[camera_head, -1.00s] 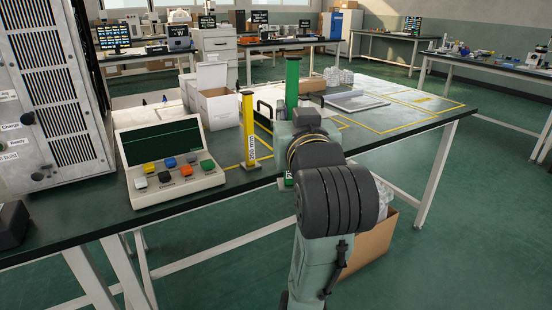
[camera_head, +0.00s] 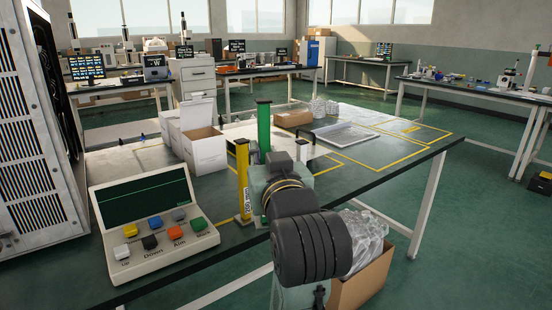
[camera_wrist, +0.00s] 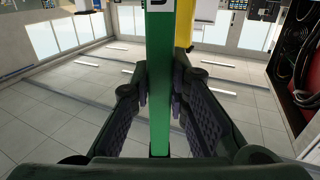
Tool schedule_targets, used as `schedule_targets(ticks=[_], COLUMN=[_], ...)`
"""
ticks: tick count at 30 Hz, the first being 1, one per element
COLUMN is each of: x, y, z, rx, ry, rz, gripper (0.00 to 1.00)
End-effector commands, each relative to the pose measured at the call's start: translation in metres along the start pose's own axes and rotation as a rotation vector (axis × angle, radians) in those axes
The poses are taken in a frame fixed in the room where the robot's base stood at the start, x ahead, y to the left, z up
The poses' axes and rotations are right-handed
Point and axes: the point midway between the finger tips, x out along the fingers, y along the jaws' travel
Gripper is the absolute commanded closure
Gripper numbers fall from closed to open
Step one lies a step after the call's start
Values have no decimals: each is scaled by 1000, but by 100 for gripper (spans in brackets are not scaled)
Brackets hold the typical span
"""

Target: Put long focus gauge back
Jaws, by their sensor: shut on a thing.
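A tall green gauge (camera_head: 264,128), which looks like the longer one, is upright between the fingers of my gripper (camera_wrist: 161,80). In the wrist view the green gauge (camera_wrist: 160,110) runs between both dark fingers, which are shut on it. In the head view my wrist hides its lower part, so I cannot tell whether its foot touches the table. A shorter yellow gauge (camera_head: 242,180) with a "mm" label stands upright on the table just left of it. The yellow gauge also shows behind the right finger in the wrist view (camera_wrist: 184,22).
A control panel (camera_head: 150,227) with coloured buttons sits left on the dark table (camera_head: 385,182). Open white boxes (camera_head: 205,152), a brown carton (camera_head: 293,118) and a clear-topped tray (camera_head: 346,136) stand behind. Yellow-taped areas at the right are clear. A carton (camera_head: 362,281) of wrapping is below the table edge.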

Motion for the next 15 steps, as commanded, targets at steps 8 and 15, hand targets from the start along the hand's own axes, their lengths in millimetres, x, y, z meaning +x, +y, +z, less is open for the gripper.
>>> schedule_targets(ticks=[8,15], x=[26,42], y=[11,18], z=[-6,-3], rx=[3,1], ry=[-5,-3], rz=[1,-3], gripper=[100,100])
